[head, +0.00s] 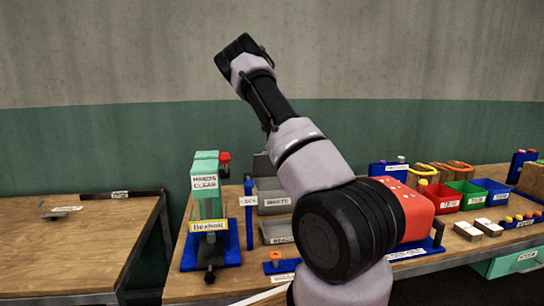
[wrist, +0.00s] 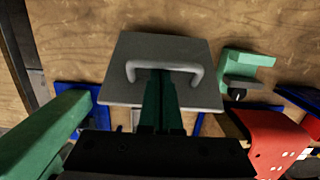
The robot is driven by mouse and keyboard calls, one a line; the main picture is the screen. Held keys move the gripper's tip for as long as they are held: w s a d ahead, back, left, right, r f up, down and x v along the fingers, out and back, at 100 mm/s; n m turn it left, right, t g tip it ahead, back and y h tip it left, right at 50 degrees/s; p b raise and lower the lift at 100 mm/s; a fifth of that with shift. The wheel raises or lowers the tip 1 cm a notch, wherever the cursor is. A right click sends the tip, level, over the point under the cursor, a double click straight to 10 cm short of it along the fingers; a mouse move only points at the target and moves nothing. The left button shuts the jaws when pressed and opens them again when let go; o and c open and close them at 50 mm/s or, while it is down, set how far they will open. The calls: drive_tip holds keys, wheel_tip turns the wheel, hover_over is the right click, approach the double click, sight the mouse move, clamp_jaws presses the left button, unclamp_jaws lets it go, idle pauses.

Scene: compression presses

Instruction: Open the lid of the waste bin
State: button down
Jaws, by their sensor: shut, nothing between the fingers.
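The grey lid (wrist: 115,75) of the waste bin lies below me in the wrist view, its light U-shaped handle (wrist: 165,66) facing my camera. In the head view a dark grey box shape (head: 262,165) at the back of the bench looks like the bin, partly hidden by my arm. How far the lid is raised I cannot tell. My gripper (wrist: 161,74) is shut and empty. Its fingertips overlap the space inside the handle, close to the bar. Contact with the handle cannot be told. The fingers cannot be made out in the head view.
A green press (head: 207,195) on a blue base stands left of the bin. Grey trays (head: 275,229) lie in front of it. A red block (head: 410,207) is to the right. A small green fixture (wrist: 247,64) stands right of the lid. Bare wood shows beyond the lid.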

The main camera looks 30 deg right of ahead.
drive_tip(key=w+d, duration=0.2)
drive_tip(key=w, duration=0.6)
drive_tip(key=shift+w+d+f, duration=0.15)
drive_tip(key=shift+w+d, duration=0.05)
drive_tip(key=shift+d, duration=0.05)
idle(0.4)
wheel_tip(320, 180, up, 11)
drive_tip(key=s, duration=0.1)
drive_tip(key=shift+a, duration=0.15)
